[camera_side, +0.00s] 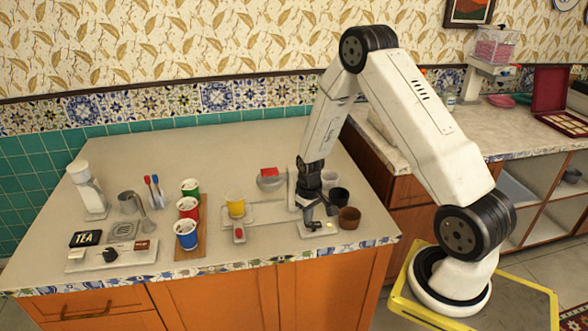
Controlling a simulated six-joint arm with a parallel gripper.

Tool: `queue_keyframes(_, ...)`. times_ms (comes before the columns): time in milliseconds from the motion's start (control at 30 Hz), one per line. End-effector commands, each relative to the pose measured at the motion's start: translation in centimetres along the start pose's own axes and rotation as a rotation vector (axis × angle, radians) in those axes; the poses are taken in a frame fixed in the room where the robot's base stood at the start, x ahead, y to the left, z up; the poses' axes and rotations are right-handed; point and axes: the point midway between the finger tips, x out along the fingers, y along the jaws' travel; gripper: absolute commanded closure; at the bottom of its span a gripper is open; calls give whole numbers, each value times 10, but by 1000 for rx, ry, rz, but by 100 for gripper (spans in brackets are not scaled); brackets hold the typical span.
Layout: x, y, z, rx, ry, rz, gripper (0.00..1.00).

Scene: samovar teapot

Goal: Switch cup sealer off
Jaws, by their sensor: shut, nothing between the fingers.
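What looks like the cup sealer is a low white-grey unit with a flat plate (268,212) and an upright part partly hidden behind my wrist. A yellow cup (235,206) stands at its left end. A small block with a red button (239,234) sits at its front left. Another small panel (318,231) at its front right has a small glowing yellowish light. My gripper (311,224) points down at this panel, shut and empty, just left of the light. Whether the fingertips touch the panel or a switch cannot be told; they hide part of it.
Several dark and brown bowls or cups (349,217) stand close right of my gripper. A bowl with something red (270,180) is behind the unit. A wooden tray (190,250) with three coloured cups and a TEA panel (87,239) are left.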

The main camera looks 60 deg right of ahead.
Motion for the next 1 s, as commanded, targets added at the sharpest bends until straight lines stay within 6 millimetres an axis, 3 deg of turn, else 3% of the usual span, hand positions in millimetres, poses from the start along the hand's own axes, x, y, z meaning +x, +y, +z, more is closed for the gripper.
queue_keyframes(1000,11,0,0,0,-1,0,100)
